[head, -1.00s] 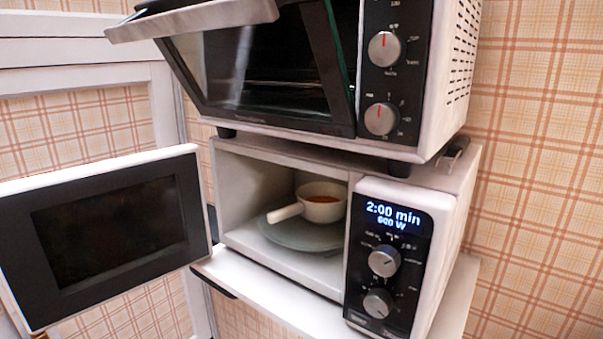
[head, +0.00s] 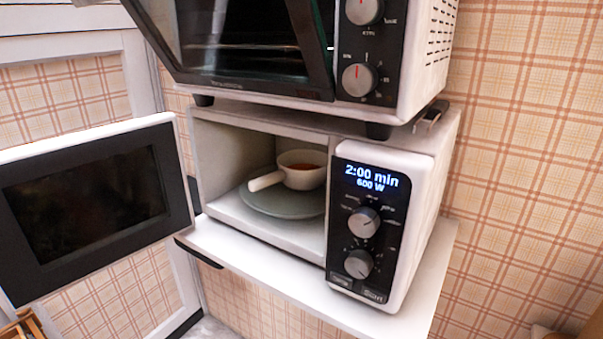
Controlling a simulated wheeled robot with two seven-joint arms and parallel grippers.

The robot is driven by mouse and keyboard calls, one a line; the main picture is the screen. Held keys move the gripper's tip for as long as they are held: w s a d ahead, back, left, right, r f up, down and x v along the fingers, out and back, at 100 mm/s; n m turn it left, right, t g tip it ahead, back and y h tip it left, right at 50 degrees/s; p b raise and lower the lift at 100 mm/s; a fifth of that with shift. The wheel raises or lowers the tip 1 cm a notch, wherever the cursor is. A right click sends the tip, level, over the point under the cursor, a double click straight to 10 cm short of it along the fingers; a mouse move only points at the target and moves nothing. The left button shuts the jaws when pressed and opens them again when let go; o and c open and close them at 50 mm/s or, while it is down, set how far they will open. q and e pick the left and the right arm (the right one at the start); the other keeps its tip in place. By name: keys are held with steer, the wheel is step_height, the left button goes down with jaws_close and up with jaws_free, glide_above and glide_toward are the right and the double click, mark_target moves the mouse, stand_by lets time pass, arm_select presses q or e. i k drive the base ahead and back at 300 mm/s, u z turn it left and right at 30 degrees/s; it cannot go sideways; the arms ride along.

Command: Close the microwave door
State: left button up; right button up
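The microwave (head: 400,165) is white, with a black control panel (head: 368,222) reading 2:00 min and 600 W. Its door (head: 90,205) is wide open, swung out to the left, with a dark window in a black and white frame. Inside the lit cavity a white pan (head: 303,170) with reddish contents sits on a round turntable plate (head: 285,203), its handle pointing left toward the opening. Neither of my grippers shows in the head view.
A toaster oven (head: 400,65) with its glass front tilted stands on top of the microwave. The microwave rests on a white shelf (head: 395,322). A wooden object (head: 22,328) shows at the lower left corner. Plaid wallpaper lies behind, and the space before the cavity is clear.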

mark_target(59, 212)
steer(key=z, duration=2.7)
steer(key=k, duration=0.9)
steer(key=u, duration=1.95)
steer(key=k, duration=0.15)
steer(key=u, duration=0.8)
